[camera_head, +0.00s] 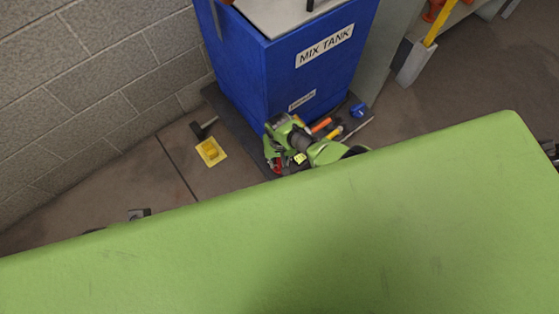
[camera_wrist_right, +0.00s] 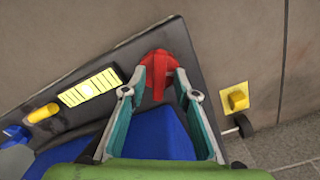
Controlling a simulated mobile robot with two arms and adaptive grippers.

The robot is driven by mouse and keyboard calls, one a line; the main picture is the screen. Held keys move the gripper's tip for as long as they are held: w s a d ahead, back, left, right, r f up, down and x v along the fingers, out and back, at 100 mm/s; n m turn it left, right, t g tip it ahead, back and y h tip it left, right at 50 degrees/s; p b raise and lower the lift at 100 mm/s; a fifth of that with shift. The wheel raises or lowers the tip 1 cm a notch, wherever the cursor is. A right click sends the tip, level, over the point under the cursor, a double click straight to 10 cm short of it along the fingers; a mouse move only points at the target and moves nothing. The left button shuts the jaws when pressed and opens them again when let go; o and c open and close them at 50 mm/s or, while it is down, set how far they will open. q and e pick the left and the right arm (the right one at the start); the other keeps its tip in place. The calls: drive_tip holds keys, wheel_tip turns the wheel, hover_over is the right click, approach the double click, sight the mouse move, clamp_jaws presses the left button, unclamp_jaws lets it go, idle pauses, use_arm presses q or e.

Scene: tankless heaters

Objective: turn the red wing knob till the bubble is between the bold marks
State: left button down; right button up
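The red wing knob (camera_wrist_right: 157,72) sits on a dark mat or plate in the right wrist view, with its wing standing up from a round red base. My right gripper (camera_wrist_right: 161,80) is open, with one fingertip on each side of the knob; I cannot tell whether either touches it. In the head view, my right gripper (camera_head: 273,158) is low beside the blue tank, and a bit of red shows by it. A yellow vial with dark marks (camera_wrist_right: 90,87) lies left of the knob; its bubble is too small to make out.
The blue tank (camera_head: 307,65) marked MIX TANK stands behind my right gripper. A yellow plate with a yellow knob (camera_head: 210,151) lies to the left; it also shows in the wrist view (camera_wrist_right: 237,98). A small blue item (camera_head: 357,110) lies right of the tank.

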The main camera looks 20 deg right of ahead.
sight(280, 163)
drive_tip(key=shift+r, duration=0.15)
wheel_tip(280, 163, up, 12)
idle(0.7)
idle(0.5)
